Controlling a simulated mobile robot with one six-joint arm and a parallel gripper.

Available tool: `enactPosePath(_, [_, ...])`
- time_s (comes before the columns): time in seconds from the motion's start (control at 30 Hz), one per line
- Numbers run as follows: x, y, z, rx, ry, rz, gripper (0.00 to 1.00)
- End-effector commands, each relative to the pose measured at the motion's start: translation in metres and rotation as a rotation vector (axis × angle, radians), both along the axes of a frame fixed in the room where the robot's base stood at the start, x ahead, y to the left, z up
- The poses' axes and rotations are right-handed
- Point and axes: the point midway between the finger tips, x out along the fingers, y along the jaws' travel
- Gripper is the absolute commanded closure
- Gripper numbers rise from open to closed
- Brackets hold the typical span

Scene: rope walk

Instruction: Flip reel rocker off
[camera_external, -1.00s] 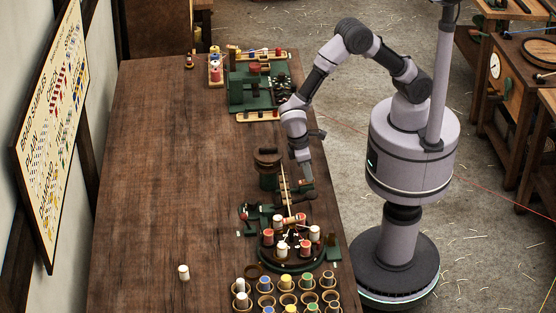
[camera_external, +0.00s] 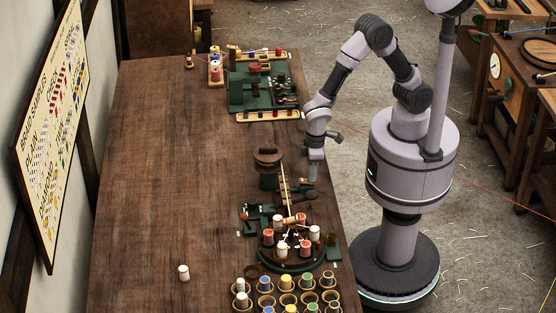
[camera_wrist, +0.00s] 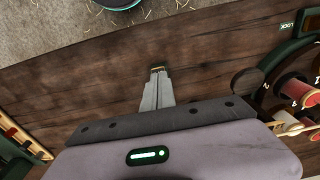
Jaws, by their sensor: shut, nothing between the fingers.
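My gripper (camera_external: 313,179) points down over the right edge of the wooden table in the external view, just right of a green machine with a dark wooden reel-like top (camera_external: 268,158). In the wrist view its fingers (camera_wrist: 157,76) are together with nothing between them. A small brass-edged dark piece (camera_wrist: 157,69) shows right at the fingertips; it may be the rocker. The fingers partly hide it, so I cannot tell its position or whether they touch it.
A round dark carousel (camera_external: 290,260) with red and white spools stands toward the front; its "LOCK" label (camera_wrist: 287,27) shows at right in the wrist view. Cups of coloured spools (camera_external: 287,284) stand nearer the front. Another green machine (camera_external: 250,92) is farther back. The table's left side is mostly clear.

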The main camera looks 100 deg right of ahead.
Motion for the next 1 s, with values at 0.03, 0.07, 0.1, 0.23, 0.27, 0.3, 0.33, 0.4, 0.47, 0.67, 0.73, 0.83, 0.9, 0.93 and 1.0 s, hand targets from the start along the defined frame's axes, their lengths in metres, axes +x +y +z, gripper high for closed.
enactPosePath(0.03, [-0.005, -0.003, -0.008, -0.007, 0.016, 0.000, 1.00])
enactPosePath(0.07, [-0.004, -0.003, -0.008, -0.007, 0.016, 0.000, 1.00])
enactPosePath(0.1, [-0.003, -0.003, -0.008, -0.007, 0.016, 0.000, 1.00])
enactPosePath(0.23, [0.003, -0.003, -0.007, -0.007, 0.015, 0.000, 1.00])
enactPosePath(0.27, [0.005, -0.003, -0.007, -0.007, 0.015, 0.000, 1.00])
enactPosePath(0.3, [0.008, -0.003, -0.007, -0.007, 0.014, 0.000, 1.00])
enactPosePath(0.33, [0.009, -0.003, -0.007, -0.007, 0.013, 0.000, 1.00])
enactPosePath(0.4, [0.013, -0.003, -0.007, -0.006, 0.011, 0.000, 1.00])
enactPosePath(0.47, [0.014, -0.003, -0.007, -0.006, 0.009, 0.001, 1.00])
enactPosePath(0.67, [0.015, -0.003, -0.006, -0.006, 0.006, 0.002, 1.00])
enactPosePath(0.73, [0.015, -0.003, -0.003, -0.006, 0.006, 0.002, 1.00])
enactPosePath(0.83, [0.012, -0.003, 0.014, -0.005, 0.003, 0.001, 1.00])
enactPosePath(0.9, [0.008, -0.003, 0.032, -0.005, 0.001, 0.000, 1.00])
enactPosePath(0.93, [0.005, -0.003, 0.041, -0.005, 0.001, 0.000, 1.00])
enactPosePath(1.0, [0.002, -0.002, 0.058, -0.003, -0.001, -0.002, 1.00])
